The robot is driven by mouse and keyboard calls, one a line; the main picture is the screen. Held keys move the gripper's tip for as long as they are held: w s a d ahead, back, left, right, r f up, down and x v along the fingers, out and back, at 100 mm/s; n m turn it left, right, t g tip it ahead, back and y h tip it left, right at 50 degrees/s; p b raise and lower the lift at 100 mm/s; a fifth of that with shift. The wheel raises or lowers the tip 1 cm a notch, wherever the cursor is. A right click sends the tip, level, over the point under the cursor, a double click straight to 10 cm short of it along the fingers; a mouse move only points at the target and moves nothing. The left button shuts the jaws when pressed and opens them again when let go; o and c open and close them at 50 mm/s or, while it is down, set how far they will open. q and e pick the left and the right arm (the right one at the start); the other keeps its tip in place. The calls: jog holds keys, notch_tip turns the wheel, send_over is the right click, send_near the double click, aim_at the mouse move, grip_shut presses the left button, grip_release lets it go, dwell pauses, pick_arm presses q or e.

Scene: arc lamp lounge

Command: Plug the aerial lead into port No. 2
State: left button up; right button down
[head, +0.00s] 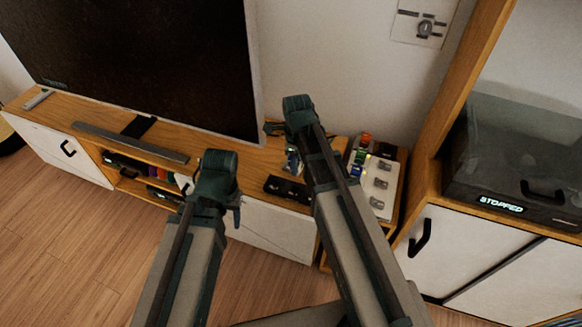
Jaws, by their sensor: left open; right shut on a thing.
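My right gripper (292,160) is over the right end of the wooden TV console, largely behind my own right arm. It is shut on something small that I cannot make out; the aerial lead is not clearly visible. My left gripper (238,214) is open and empty, in front of the console. A pale panel (368,185) stands right of my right arm.
A black box (287,189) lies on the console (262,160), between my arms. A large TV (140,60) and a grey bar (130,143) are at the left. A cabinet at the right holds a dark unit reading STOPPED (501,205).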

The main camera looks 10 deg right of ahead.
jog(key=shift+s+a, duration=0.1)
jog(key=shift+f, duration=0.1)
dwell(0.3)
notch_tip(320, 180, down, 6)
jog(key=b, duration=0.6)
jog(key=shift+f+b, duration=1.45)
jog(key=shift+b, duration=0.05)
dwell(1.3)
jog(key=c, duration=0.6)
grip_release()
jog(key=shift+r, duration=0.15)
notch_tip(320, 180, up, 14)
jog(key=p, duration=1.4)
jog(key=shift+f, duration=0.2)
